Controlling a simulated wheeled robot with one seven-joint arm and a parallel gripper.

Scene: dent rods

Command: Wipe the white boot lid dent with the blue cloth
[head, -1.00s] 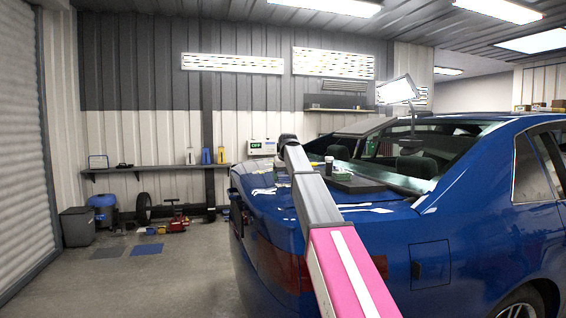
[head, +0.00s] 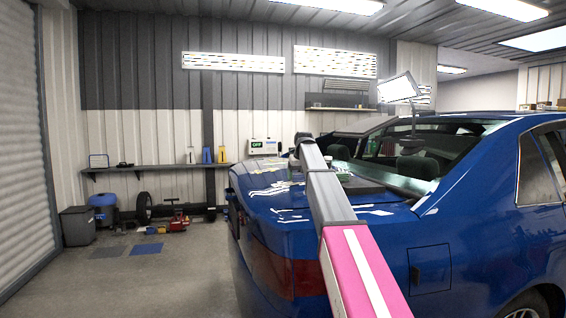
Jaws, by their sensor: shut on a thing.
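The boot lid (head: 262,186) belongs to a blue car, and its paint is blue with several pale streaks. I cannot pick out a dent, nor tell whether a streak is a mark or a reflection. My arm reaches over the rear of the car. My gripper (head: 296,161) is small and mostly hidden at the far end of the arm, over the lid. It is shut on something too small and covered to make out. I cannot pick out the blue cloth.
A dark mat (head: 364,187) lies on the lid near the rear window, with a small container (head: 343,176) beside it, partly behind my arm. A lamp panel (head: 398,87) stands above the car. A wall shelf (head: 160,168) runs at the back left.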

